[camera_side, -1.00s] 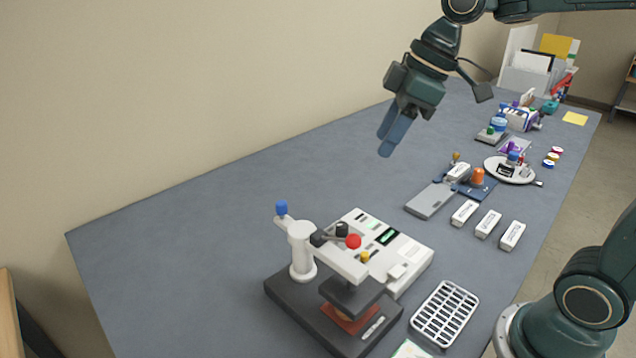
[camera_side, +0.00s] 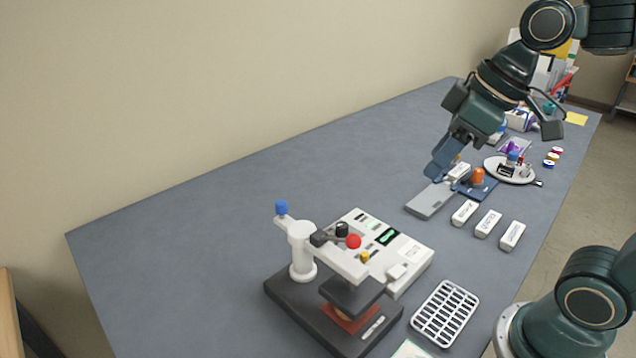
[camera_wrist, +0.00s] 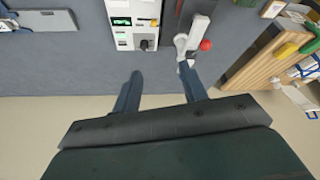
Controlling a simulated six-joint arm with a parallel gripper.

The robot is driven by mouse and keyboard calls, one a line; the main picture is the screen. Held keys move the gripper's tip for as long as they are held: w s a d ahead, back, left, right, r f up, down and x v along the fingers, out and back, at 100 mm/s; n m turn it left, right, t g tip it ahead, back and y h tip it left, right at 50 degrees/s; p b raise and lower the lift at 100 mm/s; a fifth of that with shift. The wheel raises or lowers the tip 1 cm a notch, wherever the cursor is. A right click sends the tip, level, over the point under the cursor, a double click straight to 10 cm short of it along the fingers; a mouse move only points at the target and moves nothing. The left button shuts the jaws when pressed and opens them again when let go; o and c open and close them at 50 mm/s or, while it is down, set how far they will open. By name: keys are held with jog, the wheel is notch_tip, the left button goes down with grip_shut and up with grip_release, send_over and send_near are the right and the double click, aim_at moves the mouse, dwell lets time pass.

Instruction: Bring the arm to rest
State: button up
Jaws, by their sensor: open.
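My gripper (camera_side: 440,168) hangs in the air above the table in the side view, with its blue fingers pointing down and to the left. In that view it overlaps the far end of a flat grey plate (camera_side: 430,201); I cannot tell its exact height above it. In the wrist view my gripper (camera_wrist: 163,85) shows two fingers spread wide apart with nothing between them. The gripper is open and empty.
A white rack (camera_side: 444,313), several labelled white blocks (camera_side: 488,223) and a round plate (camera_side: 510,170) lie along the right. The table's left part (camera_side: 180,240) is clear.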

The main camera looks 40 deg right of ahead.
jog(key=shift+s, duration=0.2)
dwell(0.3)
jog(key=s+d+f+m+h, duration=0.1)
jog(key=s+d+f+m, duration=0.1)
jog(key=s, duration=0.4)
jog(key=shift+d+f+m+t, duration=0.2)
jog(key=shift+f+m+t, duration=0.25)
jog(key=shift+m, duration=0.35)
